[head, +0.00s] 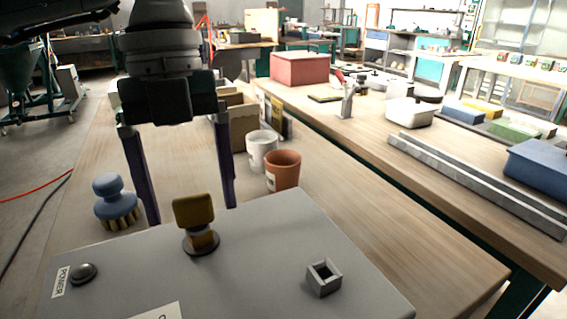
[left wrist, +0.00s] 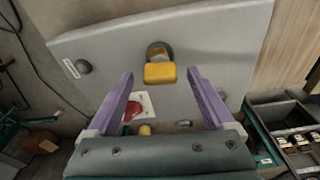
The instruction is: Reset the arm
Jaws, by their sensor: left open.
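My left gripper (head: 190,213) hangs with its two long purple fingers spread wide, over the far edge of a grey control box (head: 130,262). It is open and holds nothing. A yellow knob (head: 194,212) on a round base stands on the box. In the left wrist view the yellow knob (left wrist: 160,73) lies between the lines of the fingertips, and no finger visibly touches it. A dark round button (head: 83,273) sits beside a POWER label on the box. My right gripper is not in view.
A blue-handled brush (head: 115,202), an orange cup (head: 283,170) and a white cup (head: 261,151) stand on the wooden table behind the box. A small square socket (head: 323,278) rises from the box at right. A second table at right bears metal bars (head: 470,180) and a blue bin (head: 538,170).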

